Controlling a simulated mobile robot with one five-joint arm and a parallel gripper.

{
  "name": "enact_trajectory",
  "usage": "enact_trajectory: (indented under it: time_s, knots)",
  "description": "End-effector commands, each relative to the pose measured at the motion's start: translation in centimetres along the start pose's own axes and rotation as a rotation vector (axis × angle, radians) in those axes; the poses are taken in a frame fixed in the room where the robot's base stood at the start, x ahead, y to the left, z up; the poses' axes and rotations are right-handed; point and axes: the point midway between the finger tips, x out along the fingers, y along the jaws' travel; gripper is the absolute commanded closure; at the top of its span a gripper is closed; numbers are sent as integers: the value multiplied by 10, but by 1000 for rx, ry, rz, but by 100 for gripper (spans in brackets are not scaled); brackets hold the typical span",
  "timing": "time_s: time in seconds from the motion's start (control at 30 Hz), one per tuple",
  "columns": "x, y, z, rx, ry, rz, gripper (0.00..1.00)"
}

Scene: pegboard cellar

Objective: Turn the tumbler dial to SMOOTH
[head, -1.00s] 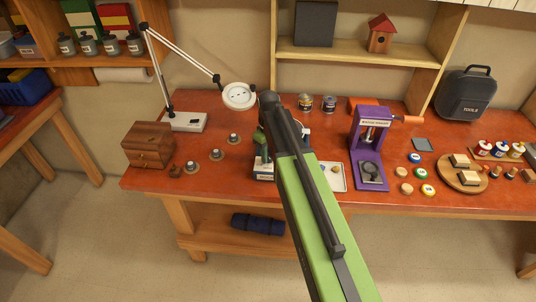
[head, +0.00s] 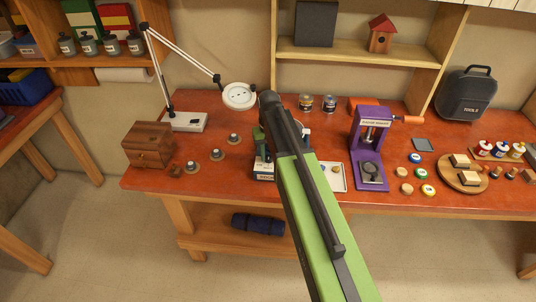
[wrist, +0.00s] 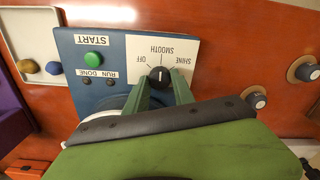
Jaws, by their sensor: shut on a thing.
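The tumbler's blue control panel (wrist: 75,45) shows upside down in the wrist view, with a white label plate (wrist: 135,50) reading OFF, SMOOTH and SHINE. The black dial (wrist: 160,74) has a white mark that points up in the picture, toward SMOOTH, between OFF and SHINE. My gripper (wrist: 162,88) has its two green fingers on either side of the dial, shut on it. A green START button (wrist: 93,59) and the RUN and DONE lamps are beside it. In the head view my arm hides most of the tumbler (head: 264,170).
In the head view, a purple press (head: 368,150) and a white tray (head: 338,184) stand right of the tumbler. Several small knobs on discs (head: 217,154) lie to its left. A magnifier lamp (head: 239,96) reaches over the bench behind.

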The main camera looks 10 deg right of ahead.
Motion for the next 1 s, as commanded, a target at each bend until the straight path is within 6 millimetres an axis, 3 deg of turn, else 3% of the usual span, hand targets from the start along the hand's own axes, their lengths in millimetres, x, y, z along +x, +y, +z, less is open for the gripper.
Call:
enact_trajectory:
  time_s: [0.37, 0.4, 0.47, 0.77, 1.0]
  knots:
    - [0, 0, 0, 5, 0, -1, 100]
    - [0, 0, 0, 5, 0, -1, 67]
    - [0, 0, 0, 5, 0, -1, 61]
    - [-1, 1, 0, 5, -1, 0, 61]
    - [-25, 1, 0, 5, -1, 0, 61]
